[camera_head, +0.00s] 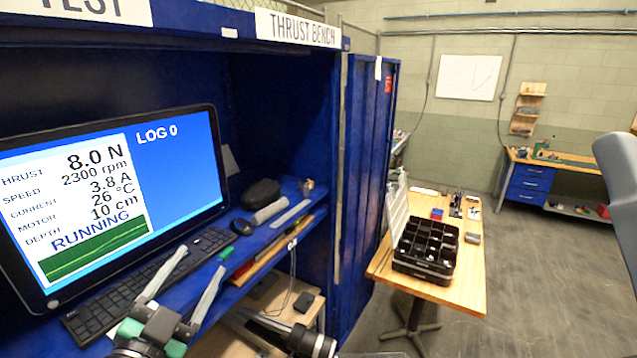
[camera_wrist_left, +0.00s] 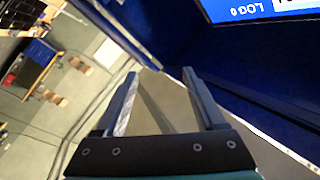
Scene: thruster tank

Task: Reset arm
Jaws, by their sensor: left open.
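My left gripper (camera_head: 203,254) is at the bottom left of the head view, in front of the keyboard and the desk edge. Its two grey fingers are spread apart with nothing between them. The left wrist view also shows my left gripper (camera_wrist_left: 160,75) open and empty, with the blue cabinet beyond it. A grey part of my own body stands at the right edge of the head view. My right gripper is not in view.
The monitor (camera_head: 110,195) reads RUNNING and LOG 0. A black keyboard (camera_head: 150,282), a mouse (camera_head: 241,226) and a dark case (camera_head: 261,193) lie on the blue desk. A wooden table (camera_head: 462,290) holds a black compartment box (camera_head: 425,246). The floor to the right is clear.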

